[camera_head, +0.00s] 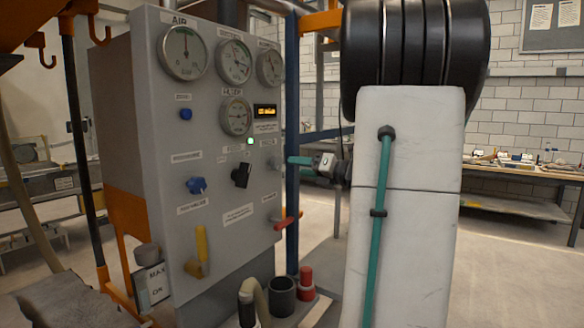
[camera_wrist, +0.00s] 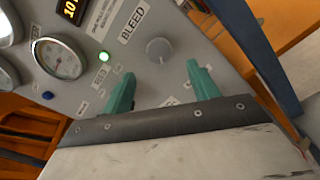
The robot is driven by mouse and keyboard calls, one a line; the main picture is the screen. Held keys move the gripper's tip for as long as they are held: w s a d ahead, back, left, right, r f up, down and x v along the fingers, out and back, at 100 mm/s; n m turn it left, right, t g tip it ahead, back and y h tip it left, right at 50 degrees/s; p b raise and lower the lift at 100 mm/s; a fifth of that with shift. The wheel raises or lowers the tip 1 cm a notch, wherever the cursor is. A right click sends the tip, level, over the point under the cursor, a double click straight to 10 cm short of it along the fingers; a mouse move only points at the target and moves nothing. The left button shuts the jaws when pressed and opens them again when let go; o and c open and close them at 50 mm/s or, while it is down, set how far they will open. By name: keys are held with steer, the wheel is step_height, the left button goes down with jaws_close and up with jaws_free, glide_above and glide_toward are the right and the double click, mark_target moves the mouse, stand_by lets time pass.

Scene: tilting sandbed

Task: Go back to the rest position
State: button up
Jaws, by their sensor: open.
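My gripper (camera_head: 290,160) is in front of the right side of the grey control panel (camera_head: 222,200). Its two teal fingers stand apart in the wrist view (camera_wrist: 161,70), with nothing between them. A round grey knob (camera_wrist: 159,50) under the BLEED label (camera_wrist: 132,25) lies just beyond the fingertips, apart from them as far as I can tell. In the head view the fingers partly cover that spot. My white arm fills the right middle of the head view.
The panel carries several gauges (camera_head: 184,52), a lit display (camera_head: 265,111), a green lamp (camera_head: 250,141), a blue knob (camera_head: 196,185), a black knob (camera_head: 242,175), a yellow lever (camera_head: 202,252) and a red lever (camera_head: 288,222). A blue post (camera_head: 292,120) stands at its right edge. Open floor lies further right.

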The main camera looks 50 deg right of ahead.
steer(key=shift+s, duration=0.35)
stand_by(0.4)
